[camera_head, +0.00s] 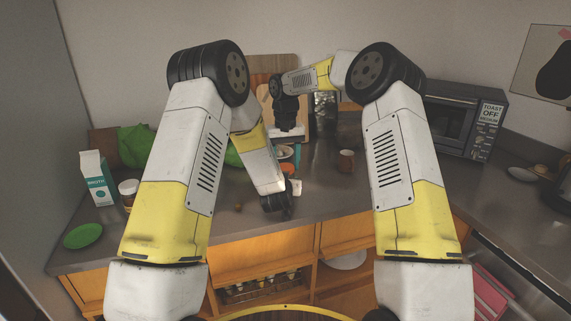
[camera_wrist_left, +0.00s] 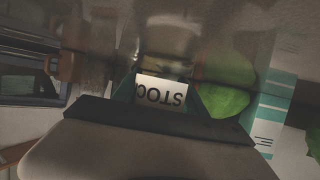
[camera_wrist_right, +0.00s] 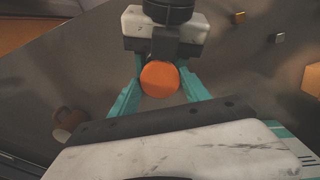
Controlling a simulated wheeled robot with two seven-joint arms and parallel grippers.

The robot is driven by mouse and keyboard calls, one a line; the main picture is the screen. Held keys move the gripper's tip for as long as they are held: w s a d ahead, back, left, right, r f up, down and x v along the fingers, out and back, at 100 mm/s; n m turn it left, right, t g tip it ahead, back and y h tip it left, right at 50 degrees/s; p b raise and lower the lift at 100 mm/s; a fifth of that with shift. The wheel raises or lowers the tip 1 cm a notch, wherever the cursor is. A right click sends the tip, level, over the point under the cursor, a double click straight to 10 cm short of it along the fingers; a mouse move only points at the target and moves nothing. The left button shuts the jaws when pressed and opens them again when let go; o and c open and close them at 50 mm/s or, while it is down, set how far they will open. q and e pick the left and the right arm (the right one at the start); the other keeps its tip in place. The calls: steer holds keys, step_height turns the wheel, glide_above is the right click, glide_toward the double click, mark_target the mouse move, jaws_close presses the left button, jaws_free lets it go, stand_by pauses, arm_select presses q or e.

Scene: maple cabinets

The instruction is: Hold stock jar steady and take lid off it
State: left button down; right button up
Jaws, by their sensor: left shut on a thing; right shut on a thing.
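The stock jar (camera_head: 297,187) stands near the front of the counter, mostly hidden by my left gripper (camera_head: 288,191). In the left wrist view its white label (camera_wrist_left: 162,92) reads upside down between the fingers. My left gripper is shut on the jar's body. The orange lid (camera_head: 287,168) shows just above the label; it is round and seen from above in the right wrist view (camera_wrist_right: 160,78). My right gripper (camera_head: 290,158) comes down from above, its teal fingers shut on the lid. I cannot tell whether the lid is still seated on the jar.
At left are a broth carton (camera_head: 97,178), a white-lidded jar (camera_head: 129,191), green leafy bundles (camera_head: 135,145) and a green plate (camera_head: 83,236). Cutting boards (camera_head: 273,66) lean behind. The front middle counter is mostly clear.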

steer(key=shift+n, duration=1)
steer(key=o, duration=1.5)
steer(key=shift+o, duration=0.2)
